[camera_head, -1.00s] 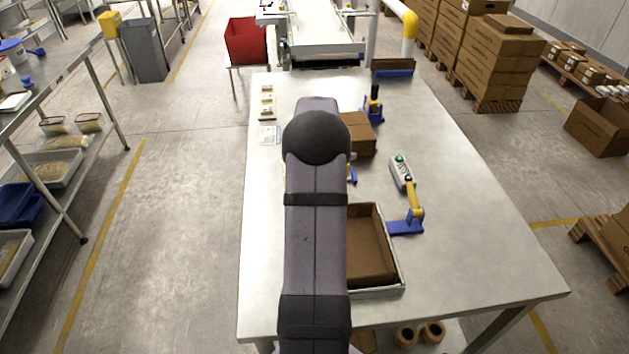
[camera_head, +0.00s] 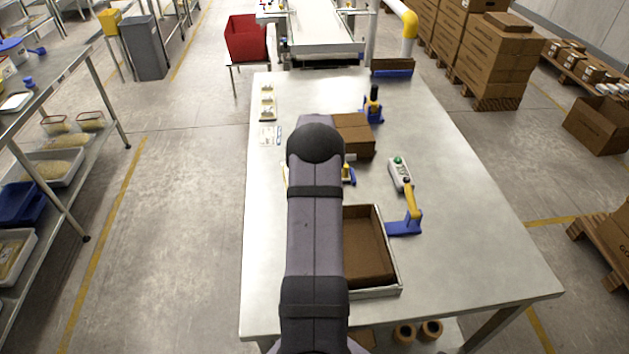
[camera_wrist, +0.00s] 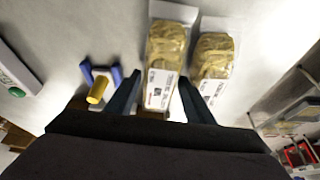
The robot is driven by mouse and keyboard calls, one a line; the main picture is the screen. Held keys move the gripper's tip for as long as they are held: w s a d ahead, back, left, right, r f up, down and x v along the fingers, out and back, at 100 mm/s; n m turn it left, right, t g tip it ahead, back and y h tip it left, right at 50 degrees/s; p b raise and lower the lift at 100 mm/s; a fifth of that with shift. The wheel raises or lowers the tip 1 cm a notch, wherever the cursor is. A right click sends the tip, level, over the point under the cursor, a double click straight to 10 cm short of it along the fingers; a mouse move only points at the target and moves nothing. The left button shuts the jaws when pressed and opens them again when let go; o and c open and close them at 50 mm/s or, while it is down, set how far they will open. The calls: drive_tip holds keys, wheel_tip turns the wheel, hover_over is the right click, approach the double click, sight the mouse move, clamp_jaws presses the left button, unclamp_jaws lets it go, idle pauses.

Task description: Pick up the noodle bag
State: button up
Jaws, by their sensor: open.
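Two clear bags of yellowish noodles with white printed labels lie side by side on the pale table in the wrist view. One noodle bag (camera_wrist: 169,45) lies between and just beyond my fingertips, its label end reaching between the fingers. The other noodle bag (camera_wrist: 213,57) lies to its right, outside the right finger. My gripper (camera_wrist: 159,77) is open, with its dark fingers apart and nothing held. I cannot tell the fingers' height above the bag. In the head view my arm hides the gripper and most of the area around the bags.
A blue holder with a yellow post (camera_wrist: 97,91) stands left of my fingers. In the head view, a brown carton (camera_head: 354,133), a box with a green button (camera_head: 399,172) and a shallow tray (camera_head: 396,272) stand right of my arm. The table's right side is clear.

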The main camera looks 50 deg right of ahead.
drive_tip(key=shift+c, duration=0.2)
drive_tip(key=shift+r, duration=0.1)
drive_tip(key=c, duration=0.8)
drive_tip(key=shift+c, duration=0.2)
